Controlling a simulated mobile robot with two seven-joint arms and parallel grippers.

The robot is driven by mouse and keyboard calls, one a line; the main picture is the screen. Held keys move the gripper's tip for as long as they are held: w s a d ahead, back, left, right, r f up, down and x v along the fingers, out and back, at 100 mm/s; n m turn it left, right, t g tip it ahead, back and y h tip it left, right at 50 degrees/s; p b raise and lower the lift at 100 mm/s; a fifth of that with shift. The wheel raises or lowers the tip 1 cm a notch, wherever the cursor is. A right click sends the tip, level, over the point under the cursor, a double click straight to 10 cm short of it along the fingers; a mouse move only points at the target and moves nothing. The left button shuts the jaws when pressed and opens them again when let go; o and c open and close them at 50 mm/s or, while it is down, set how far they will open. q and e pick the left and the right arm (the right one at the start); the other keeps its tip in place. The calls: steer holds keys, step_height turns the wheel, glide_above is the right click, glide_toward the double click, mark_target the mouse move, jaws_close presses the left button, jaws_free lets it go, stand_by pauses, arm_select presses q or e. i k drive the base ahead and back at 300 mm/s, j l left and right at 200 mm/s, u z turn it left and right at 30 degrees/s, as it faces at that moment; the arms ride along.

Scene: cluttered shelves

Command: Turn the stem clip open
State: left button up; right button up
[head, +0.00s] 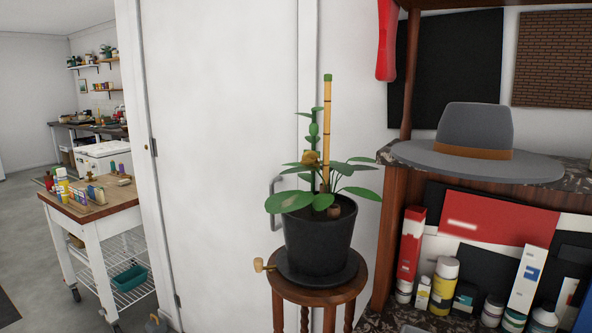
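A green plant (290,199) grows in a black pot (319,245) on a round wooden stool (318,293). A bamboo stake (326,120) with a green tip stands upright in the pot beside the stem. A small brown-gold piece (311,159) sits at the stem next to the stake and looks like the stem clip. It is too small to tell whether it is open or shut. A light wooden knob (259,265) sticks out left of the pot's base. Neither of my grippers is in view.
A shelf at right holds a grey hat (475,136), with boxes and bottles (443,285) below. A red object (387,40) hangs above the plant's right. A white door (225,150) stands behind the plant. A wheeled cart (95,215) stands at left, with open floor around it.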

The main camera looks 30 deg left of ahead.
mark_target(310, 160)
steer(key=k+z, duration=0.1)
steer(key=z, duration=0.25)
steer(key=k+z, duration=0.1)
steer(key=z, duration=0.25)
steer(key=k+l+z, duration=0.1)
steer(key=z, duration=0.25)
steer(key=j+z, duration=0.65)
steer(key=z, duration=0.25)
steer(key=k+j, duration=0.1)
steer(key=j, duration=0.25)
steer(key=k+j, duration=0.15)
steer(key=j, duration=0.2)
steer(key=k+j, duration=0.1)
steer(key=j, duration=0.25)
steer(key=k+j, duration=0.15)
steer(key=j, duration=0.2)
steer(key=k+j, duration=0.1)
steer(key=j, duration=0.25)
steer(key=k+j, duration=0.15)
steer(key=j, duration=0.2)
